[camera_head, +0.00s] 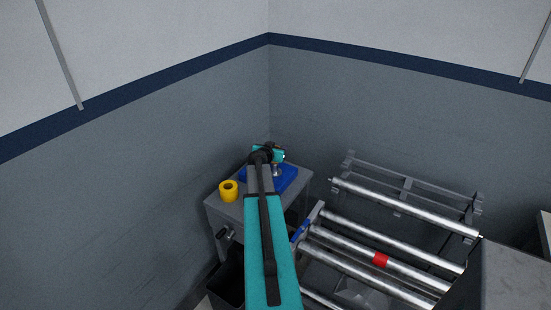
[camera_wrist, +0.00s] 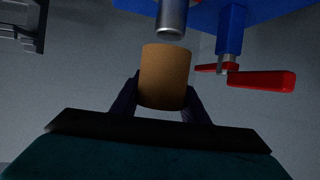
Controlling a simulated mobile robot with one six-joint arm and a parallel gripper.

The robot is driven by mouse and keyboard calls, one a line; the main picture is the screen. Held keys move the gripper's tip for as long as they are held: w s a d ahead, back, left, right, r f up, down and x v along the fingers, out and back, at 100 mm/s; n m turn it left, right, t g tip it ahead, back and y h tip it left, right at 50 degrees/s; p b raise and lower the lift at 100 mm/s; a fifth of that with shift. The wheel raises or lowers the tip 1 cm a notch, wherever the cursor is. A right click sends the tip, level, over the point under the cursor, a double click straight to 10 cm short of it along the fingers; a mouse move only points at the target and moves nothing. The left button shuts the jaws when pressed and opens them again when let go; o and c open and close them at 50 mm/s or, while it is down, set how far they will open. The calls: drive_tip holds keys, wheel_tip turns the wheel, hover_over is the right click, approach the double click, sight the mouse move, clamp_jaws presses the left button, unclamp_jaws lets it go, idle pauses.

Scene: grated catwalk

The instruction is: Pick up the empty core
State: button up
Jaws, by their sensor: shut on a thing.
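The empty core (camera_wrist: 165,72) is a plain brown cardboard tube in the middle of the wrist view. My gripper (camera_wrist: 162,92) has one dark finger on each side of it and is shut on it. A silver cylinder (camera_wrist: 172,18) points at the core's upper end in the picture, with a small visible gap. In the head view my gripper (camera_head: 266,153) is over the blue stand (camera_head: 287,181) on a grey cabinet; the core cannot be made out there behind my arm.
A yellow roll (camera_head: 228,191) stands on the cabinet (camera_head: 213,206), left of my arm. A red handle (camera_wrist: 262,80) on a blue part (camera_wrist: 231,30) is close right of the core. A rack of metal rollers (camera_head: 400,237) stands to the right, and a dark bin (camera_head: 227,285) below.

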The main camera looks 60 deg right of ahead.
drive_tip(key=shift+r+b, duration=0.3)
drive_tip(key=shift+r, duration=1.35)
idle(0.5)
